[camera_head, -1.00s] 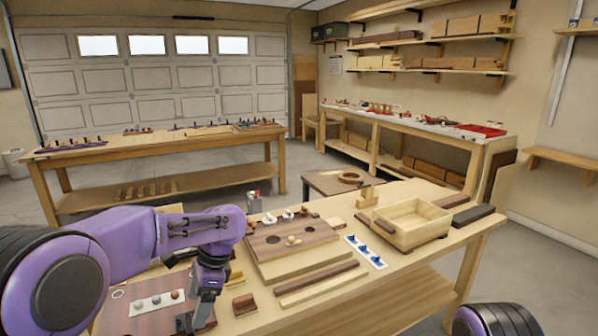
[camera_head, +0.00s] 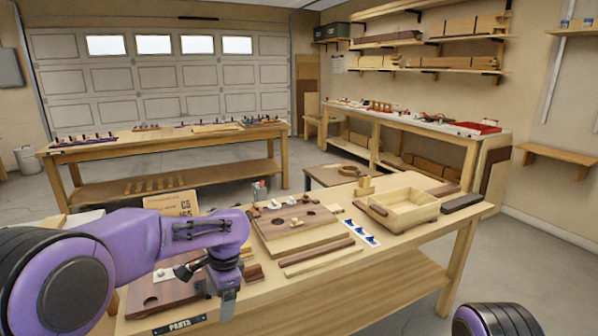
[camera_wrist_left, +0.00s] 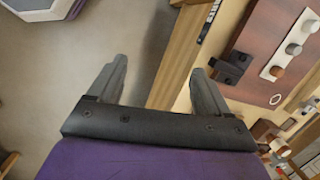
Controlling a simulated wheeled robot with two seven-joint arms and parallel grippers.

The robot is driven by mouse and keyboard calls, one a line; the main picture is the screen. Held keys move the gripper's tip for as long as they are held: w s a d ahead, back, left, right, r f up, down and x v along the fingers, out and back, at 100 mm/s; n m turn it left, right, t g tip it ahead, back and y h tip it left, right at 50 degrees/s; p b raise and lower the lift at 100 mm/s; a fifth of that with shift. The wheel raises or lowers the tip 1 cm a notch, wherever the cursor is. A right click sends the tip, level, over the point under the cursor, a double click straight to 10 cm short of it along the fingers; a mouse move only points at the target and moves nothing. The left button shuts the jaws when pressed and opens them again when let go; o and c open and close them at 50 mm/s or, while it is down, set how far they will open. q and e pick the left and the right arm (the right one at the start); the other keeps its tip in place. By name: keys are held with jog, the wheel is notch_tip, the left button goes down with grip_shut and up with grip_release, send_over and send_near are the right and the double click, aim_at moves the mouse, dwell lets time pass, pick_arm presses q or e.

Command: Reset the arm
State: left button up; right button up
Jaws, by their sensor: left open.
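My left arm comes in from the left in the head view, and its gripper (camera_head: 227,303) points down at the near edge of the workbench (camera_head: 385,282). In the left wrist view the left gripper (camera_wrist_left: 158,82) is open. Its two grey fingers stand apart with nothing between them; the floor and the wooden bench edge show beyond. My right gripper is out of view.
A white strip with round knobs (camera_wrist_left: 293,48) lies on the brown board. A board with round holes (camera_head: 290,232), a wooden tray (camera_head: 403,214) and a strip with blue pieces (camera_head: 361,233) are farther right. A sign (camera_head: 172,203) stands behind my arm.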

pick_arm(q)
jog(key=w+d+f+n+t+h, duration=0.25)
jog(key=f+n+t, duration=0.2)
jog(key=f, duration=0.25)
jog(key=s+a+f+n+t, duration=0.25)
jog(key=s+f+n, duration=0.45)
jog(key=f, duration=0.4)
jog(key=s+a+f+n+g+y, duration=0.1)
jog(key=s+a+f+n, duration=0.1)
jog(key=s, duration=0.9)
jog(key=s+a+f+n+g+y, duration=0.1)
jog(key=s+a+f, duration=0.4)
jog(key=s, duration=0.6)
jog(key=s+a+f+n+g+y, duration=0.1)
jog(key=s+a+f+n, duration=0.2)
jog(key=s, duration=0.8)
jog(key=shift+a+f+g+y, duration=0.3)
jog(key=shift+a+f+y, duration=0.05)
jog(key=shift+a, duration=0.6)
jog(key=shift+s, duration=0.1)
